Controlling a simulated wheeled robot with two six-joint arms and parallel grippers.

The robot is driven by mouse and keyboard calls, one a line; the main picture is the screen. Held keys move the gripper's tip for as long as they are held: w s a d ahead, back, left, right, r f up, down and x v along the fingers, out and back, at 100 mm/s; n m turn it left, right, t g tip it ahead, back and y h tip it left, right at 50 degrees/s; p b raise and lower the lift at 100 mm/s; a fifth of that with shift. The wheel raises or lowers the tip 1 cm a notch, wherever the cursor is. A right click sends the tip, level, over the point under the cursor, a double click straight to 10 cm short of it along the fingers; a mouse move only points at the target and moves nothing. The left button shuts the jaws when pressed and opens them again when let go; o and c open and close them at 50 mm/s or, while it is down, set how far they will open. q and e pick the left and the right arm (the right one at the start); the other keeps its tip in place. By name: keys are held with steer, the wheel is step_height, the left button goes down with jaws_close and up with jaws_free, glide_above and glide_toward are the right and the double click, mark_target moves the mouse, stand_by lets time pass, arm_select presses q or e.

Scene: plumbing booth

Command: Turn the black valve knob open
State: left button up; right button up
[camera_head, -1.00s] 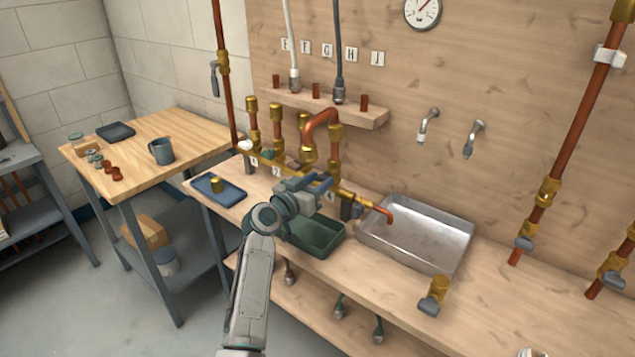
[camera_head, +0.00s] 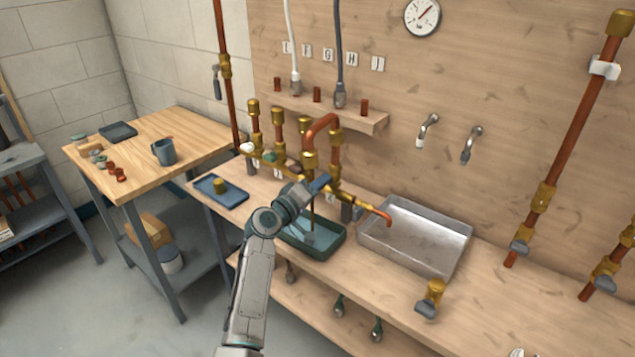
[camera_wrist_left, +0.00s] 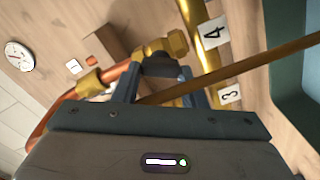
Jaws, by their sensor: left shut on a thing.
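The black valve knob (camera_wrist_left: 162,68) shows in the left wrist view, between my left gripper's fingers, below a brass fitting. My left gripper (camera_wrist_left: 172,82) is shut on it. In the head view, my left gripper (camera_head: 318,184) is at the brass manifold (camera_head: 345,193) and hides the knob. A thin brownish streak (camera_wrist_left: 240,67), seemingly a stream, crosses the left wrist view. In the head view a thin dark line (camera_head: 311,225) runs from below the gripper to the green tray (camera_head: 338,240), whose floor looks pale blue. My right gripper is not in view.
A metal basin (camera_head: 455,255) stands right of the green tray, below a copper spout (camera_head: 380,215). A blue tray (camera_head: 235,198) with a brass piece lies left. Other coloured knobs and upright brass pipes crowd the manifold's left.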

arm_select(q)
steer(key=n+p, duration=0.2)
steer(key=n, duration=0.2)
steer(key=shift+f+n, duration=0.1)
steer(key=shift+n, duration=0.3)
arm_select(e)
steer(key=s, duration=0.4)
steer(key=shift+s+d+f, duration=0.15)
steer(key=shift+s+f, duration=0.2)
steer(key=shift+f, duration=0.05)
arm_select(q)
steer(key=o, duration=1)
steer(key=shift+a, duration=0.1)
steer(key=b+v, duration=0.1)
steer(key=v, duration=0.9)
steer(key=shift+s+a, duration=0.2)
steer(key=shift+s, duration=0.15)
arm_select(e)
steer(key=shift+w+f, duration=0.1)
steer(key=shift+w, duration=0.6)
